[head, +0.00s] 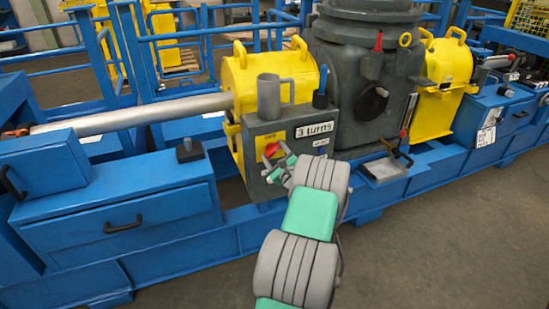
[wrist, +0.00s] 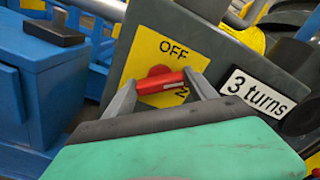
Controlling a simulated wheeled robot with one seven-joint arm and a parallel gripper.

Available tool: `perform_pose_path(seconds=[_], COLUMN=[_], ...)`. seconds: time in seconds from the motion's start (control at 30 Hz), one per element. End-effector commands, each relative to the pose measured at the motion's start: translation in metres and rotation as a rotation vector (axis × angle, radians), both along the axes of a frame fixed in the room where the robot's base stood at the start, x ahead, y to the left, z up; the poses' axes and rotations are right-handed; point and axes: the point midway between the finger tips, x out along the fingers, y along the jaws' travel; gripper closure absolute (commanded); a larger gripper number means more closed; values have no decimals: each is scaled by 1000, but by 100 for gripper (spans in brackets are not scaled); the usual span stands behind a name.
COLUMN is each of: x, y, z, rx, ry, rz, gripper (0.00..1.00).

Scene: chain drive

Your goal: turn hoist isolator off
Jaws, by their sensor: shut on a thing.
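The hoist isolator is a red rotary handle (wrist: 160,82) on a yellow plate (wrist: 155,57) on the front of a dark grey box (head: 252,130). In the wrist view the plate reads OFF above the handle, and a partly covered word shows below it. The red handle lies roughly crosswise to the line between these words. My gripper (wrist: 160,84) is shut on the handle, one finger at each end. In the head view the red handle (head: 271,149) shows at the tip of my gripper (head: 275,160); my wrist hides part of the box front.
A "3 turns" label (head: 314,130) is on the box, right of the plate. A grey mug (head: 268,98) stands on the box top beside a blue-topped post (head: 320,95). A blue drawer cabinet (head: 120,215) stands left. Open floor lies in front.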

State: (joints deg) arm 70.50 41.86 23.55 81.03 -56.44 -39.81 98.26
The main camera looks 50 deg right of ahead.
Motion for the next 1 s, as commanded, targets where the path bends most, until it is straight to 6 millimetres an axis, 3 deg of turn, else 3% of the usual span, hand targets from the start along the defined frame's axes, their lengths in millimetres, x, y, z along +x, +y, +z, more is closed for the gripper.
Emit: perform_pose_path(seconds=[0.6,1.0], x=[1,1], y=[2,2], z=[-7,-6], rx=[-500,-729], ry=[296,433], rz=[1,1], gripper=[75,75])
